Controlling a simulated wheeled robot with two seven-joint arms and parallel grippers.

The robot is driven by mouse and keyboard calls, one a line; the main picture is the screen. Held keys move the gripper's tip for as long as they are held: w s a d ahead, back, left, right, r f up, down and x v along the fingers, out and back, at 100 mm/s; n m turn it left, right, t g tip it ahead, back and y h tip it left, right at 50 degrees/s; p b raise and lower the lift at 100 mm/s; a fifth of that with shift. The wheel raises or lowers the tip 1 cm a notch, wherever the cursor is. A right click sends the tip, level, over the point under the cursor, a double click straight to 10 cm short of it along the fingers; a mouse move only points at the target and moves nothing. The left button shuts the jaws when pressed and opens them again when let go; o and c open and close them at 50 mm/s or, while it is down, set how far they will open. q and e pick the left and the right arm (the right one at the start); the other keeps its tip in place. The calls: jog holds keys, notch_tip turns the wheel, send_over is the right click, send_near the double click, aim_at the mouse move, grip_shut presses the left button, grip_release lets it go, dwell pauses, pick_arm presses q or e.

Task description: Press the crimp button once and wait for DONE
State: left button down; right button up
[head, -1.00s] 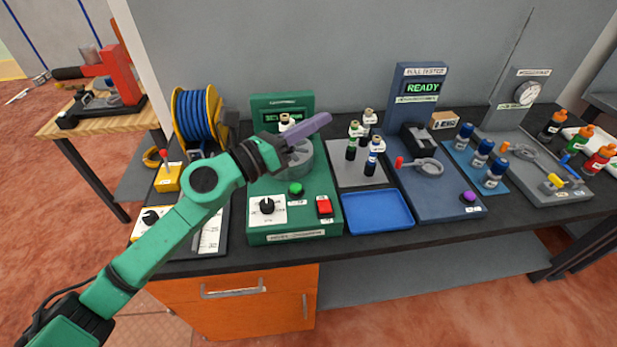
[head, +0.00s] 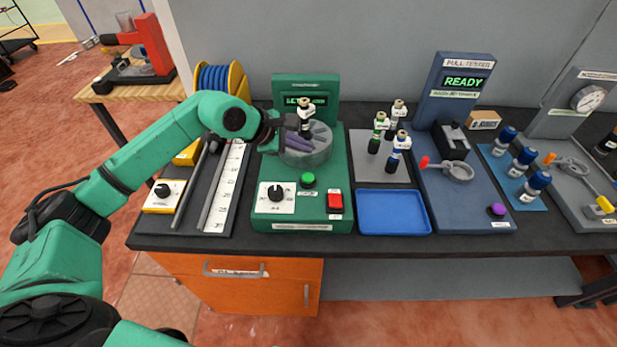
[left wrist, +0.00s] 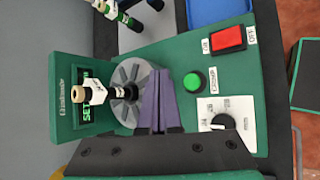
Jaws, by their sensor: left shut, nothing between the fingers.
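The green crimp machine (head: 262,210) stands on the bench. Its round green button (head: 308,180) is on the front half of the top. In the left wrist view the button (left wrist: 194,82) is labelled CRIMP. My left gripper (head: 312,147) has purple fingers, shut and empty, over the grey slotted disc (head: 322,155) behind the button and apart from it. In the left wrist view its fingertips (left wrist: 160,73) are to the left of the button. The green-lettered display (head: 305,101) is partly hidden; its text seems to begin with SET. My right gripper is not in view.
A black and white piece (head: 305,112) stands upright at the disc. A black dial (head: 275,193) and red switch (head: 335,203) flank the button. A blue tray (head: 393,212) lies right. The pull tester screen (head: 464,82) reads READY.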

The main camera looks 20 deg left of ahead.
pick_arm(q)
jog(key=b, duration=0.3)
send_over(303, 178)
notch_tip(303, 178, down, 6)
jog(key=shift+r, duration=0.1)
jog(key=shift+w+f+b, duration=0.1)
jog(key=shift+f+b, duration=0.5)
jog(key=shift+b, duration=0.05)
jog(key=shift+r, duration=0.1)
dwell(0.6)
dwell(0.4)
jog(key=shift+f+b, duration=0.45)
jog(key=shift+b, duration=0.1)
